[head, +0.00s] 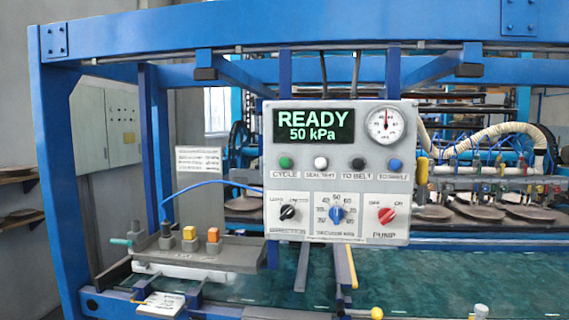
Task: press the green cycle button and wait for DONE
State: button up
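The control panel (300,180) is a light grey box mounted on the blue frame, in the middle of the head view. Its display (316,126) reads READY and 50 kPa in green. The green cycle button (286,162) is at the left end of the button row, with the label CYCLE under it. White, black and blue buttons stand to its right. My gripper is not in view, and nothing touches the panel's buttons.
A round gauge (386,122) and a red pump knob (387,215) are on the panel. A grey tray (205,254) with yellow and orange blocks juts out at lower left. A blue cable crosses to the panel. Blue beams (60,190) frame the left and top.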

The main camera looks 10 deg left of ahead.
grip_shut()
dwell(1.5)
